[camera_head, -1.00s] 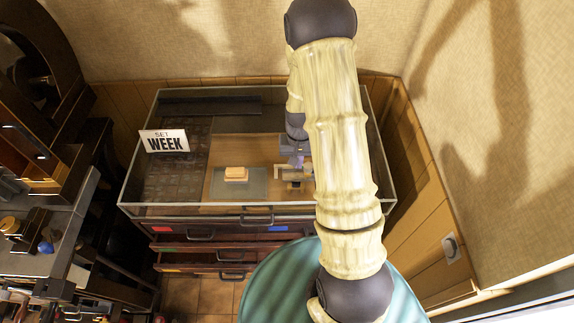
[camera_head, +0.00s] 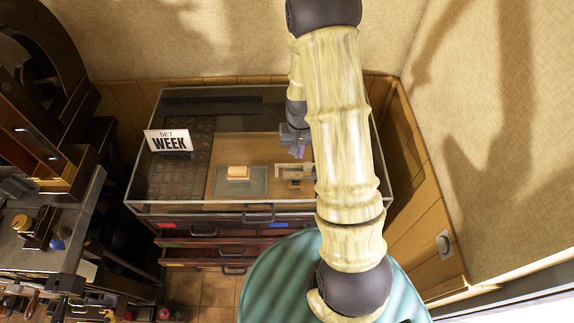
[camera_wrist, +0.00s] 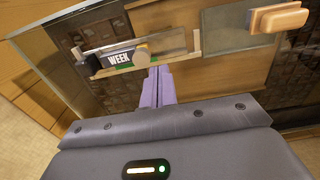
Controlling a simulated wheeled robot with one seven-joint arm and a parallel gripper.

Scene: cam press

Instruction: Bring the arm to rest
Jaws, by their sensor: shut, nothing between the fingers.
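My arm (camera_head: 343,125) reaches up and forward from the bottom of the head view and bends down over the glass-sided case. My gripper (camera_head: 298,153) hangs above the case's wooden board; its lilac fingers (camera_wrist: 158,86) are together and empty in the wrist view. Just beyond the fingertips is a small tray-like holder (camera_wrist: 190,42) with a strip lettered WEEK (camera_wrist: 120,58) and a round knob. The fingertips look close to its edge; I cannot tell the gap. The holder (camera_head: 308,172) is partly hidden behind my arm in the head view.
A tan block (camera_head: 238,172) lies on a grey plate (camera_head: 258,187) inside the case (camera_head: 160,207). A SET WEEK sign (camera_head: 168,140) stands at its left. Drawers (camera_head: 205,243) are below, a teal round top (camera_head: 262,285) is nearer, and dark machinery (camera_head: 40,150) is at left.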

